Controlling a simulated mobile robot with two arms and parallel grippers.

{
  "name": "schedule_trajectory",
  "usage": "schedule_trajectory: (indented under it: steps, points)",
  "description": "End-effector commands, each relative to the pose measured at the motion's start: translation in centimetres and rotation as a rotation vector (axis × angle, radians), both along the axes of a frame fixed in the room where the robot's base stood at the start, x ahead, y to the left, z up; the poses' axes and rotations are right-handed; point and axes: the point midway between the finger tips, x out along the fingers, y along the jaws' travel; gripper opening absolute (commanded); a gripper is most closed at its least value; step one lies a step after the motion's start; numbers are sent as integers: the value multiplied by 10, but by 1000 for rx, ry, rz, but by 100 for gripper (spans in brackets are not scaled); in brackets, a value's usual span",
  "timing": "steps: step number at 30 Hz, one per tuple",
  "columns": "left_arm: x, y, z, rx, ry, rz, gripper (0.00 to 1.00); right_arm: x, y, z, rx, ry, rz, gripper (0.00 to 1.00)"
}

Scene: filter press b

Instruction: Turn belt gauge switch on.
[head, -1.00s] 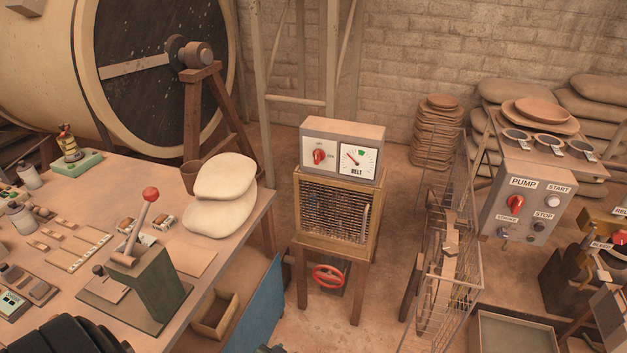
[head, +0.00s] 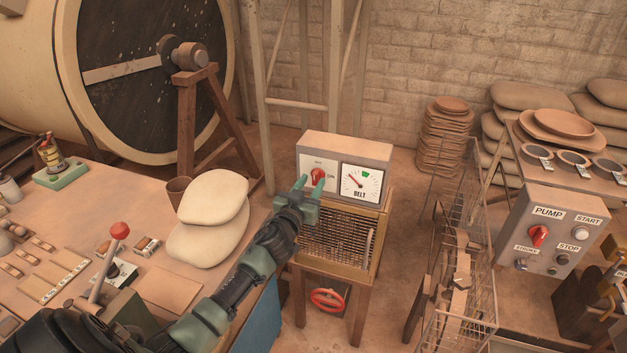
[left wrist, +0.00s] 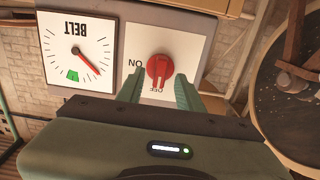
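The belt gauge box (head: 345,150) stands on a wooden cabinet, with a white BELT dial (head: 361,182) on its right half. Its red switch knob (head: 318,174) is on the left half, partly behind my fingers in the head view. In the left wrist view, which is upside down, the knob (left wrist: 159,67) shows with its grip pointing to the OFF label; ON is to its left. My left gripper (head: 308,184) is open just in front of the knob. Its fingers (left wrist: 159,85) are spread to either side of the knob, not closed on it. My right gripper is not in view.
A bench (head: 160,286) with a lever and two pale sacks (head: 212,197) lies left of my arm. A wire rack (head: 465,265) and a PUMP panel (head: 552,235) stand to the right. A red handwheel (head: 327,299) sits below the cabinet's grille.

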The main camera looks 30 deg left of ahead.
Motion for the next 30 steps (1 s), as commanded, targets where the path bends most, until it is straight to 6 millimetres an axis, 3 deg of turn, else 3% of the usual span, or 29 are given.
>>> schedule_trajectory:
  steps: [6, 14, 18, 19, 30]
  points:
    - [17, 3, -1, 0, 1, -1, 36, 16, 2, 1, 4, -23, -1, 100]
    - [18, 4, -1, 0, 2, -1, 36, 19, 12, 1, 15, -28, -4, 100]
    - [18, 4, -1, 0, 2, -1, 3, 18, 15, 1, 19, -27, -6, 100]
    - [18, 4, -1, 0, 2, -1, 0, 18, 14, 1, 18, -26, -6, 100]
    - [18, 4, -1, 30, 9, -1, 0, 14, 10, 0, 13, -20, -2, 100]
